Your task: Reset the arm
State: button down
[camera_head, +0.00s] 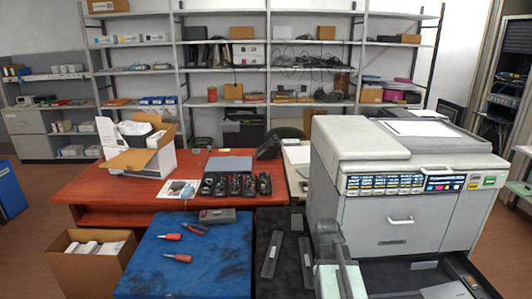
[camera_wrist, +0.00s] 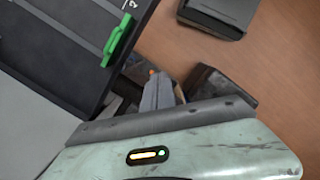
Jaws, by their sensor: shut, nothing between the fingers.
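My gripper (camera_wrist: 160,88) shows in the wrist view as a grey pair of fingers, close together and empty. It points away from the pale green wrist housing, over a brown floor. In the head view, part of my arm stands at the bottom, in front of the large grey printer (camera_head: 400,215); I cannot make out the fingertips there. In the wrist view a dark tray or drawer with a green handle (camera_wrist: 118,40) lies to the upper left of the fingers, apart from them. A dark box-like thing (camera_wrist: 205,85) lies beyond the fingers to the right, partly hidden.
The printer's lower drawer (camera_head: 425,280) is open at bottom right. Several black cartridges (camera_head: 237,185) lie on the red desk (camera_head: 95,185). A blue-topped table (camera_head: 200,265) with screwdrivers stands in front, beside a cardboard box (camera_head: 85,265). A dark grey box (camera_wrist: 218,15) shows in the wrist view.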

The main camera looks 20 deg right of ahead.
jog(key=w+a+m+t+y, duration=0.1)
jog(key=a+m, duration=0.5)
jog(key=a, duration=1.5)
jog(key=shift+w+f+m, duration=0.15)
jog(key=shift+w+m, duration=0.15)
jog(key=shift+w, duration=0.35)
